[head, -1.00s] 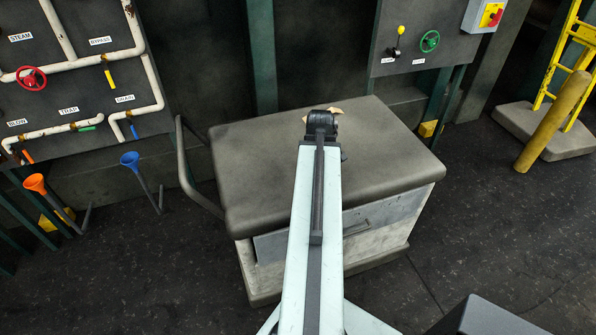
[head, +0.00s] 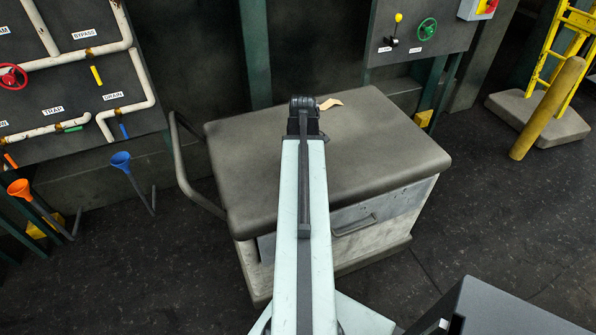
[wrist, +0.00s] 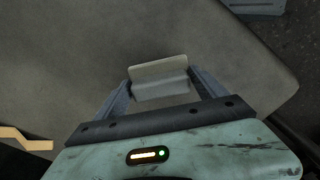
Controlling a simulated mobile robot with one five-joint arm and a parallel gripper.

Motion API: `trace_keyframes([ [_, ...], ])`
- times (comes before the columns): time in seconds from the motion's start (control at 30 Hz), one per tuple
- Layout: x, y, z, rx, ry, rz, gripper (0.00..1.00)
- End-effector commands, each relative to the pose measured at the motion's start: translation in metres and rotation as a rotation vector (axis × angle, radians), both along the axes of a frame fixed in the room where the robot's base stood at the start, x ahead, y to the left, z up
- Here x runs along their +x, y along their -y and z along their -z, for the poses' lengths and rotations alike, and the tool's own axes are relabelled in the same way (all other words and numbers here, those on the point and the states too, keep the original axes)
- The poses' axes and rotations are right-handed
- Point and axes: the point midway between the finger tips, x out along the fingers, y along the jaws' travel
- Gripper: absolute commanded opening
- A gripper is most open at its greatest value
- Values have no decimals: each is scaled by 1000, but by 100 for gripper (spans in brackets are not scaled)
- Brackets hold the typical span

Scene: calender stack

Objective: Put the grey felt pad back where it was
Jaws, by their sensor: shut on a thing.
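In the wrist view the grey felt pad (wrist: 158,69), a small pale grey block-like piece, sits between the two fingers of my gripper (wrist: 160,82). The gripper is shut on it. Behind it in that view is the grey-brown top of a cart (wrist: 70,50); I cannot tell whether the pad touches it. In the head view the end of my arm (head: 304,108) is over the far part of the cart top (head: 380,140). The arm hides the fingers and the pad there.
A tan flat piece (head: 331,104) lies at the cart's back edge, right of my arm's end; a tan piece also shows in the wrist view (wrist: 25,140). A cart handle (head: 185,170) sticks out left. A pipe panel (head: 75,80) and a lever panel (head: 415,35) stand behind.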

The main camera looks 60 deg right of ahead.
Motion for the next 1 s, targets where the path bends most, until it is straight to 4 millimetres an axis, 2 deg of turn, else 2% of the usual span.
trace_keyframes([
  [0.03,0,0,16,0,0,1,43],
  [0.07,0,0,18,0,0,0,43],
  [0.27,3,-2,13,0,0,-6,43],
  [0.4,3,-2,17,0,0,-6,43],
  [0.43,3,-2,17,0,0,-6,84],
  [0.5,3,-2,16,0,0,-6,100],
  [0.8,3,-2,13,0,0,-6,100],
  [1.0,2,-2,-12,0,0,-5,100],
])
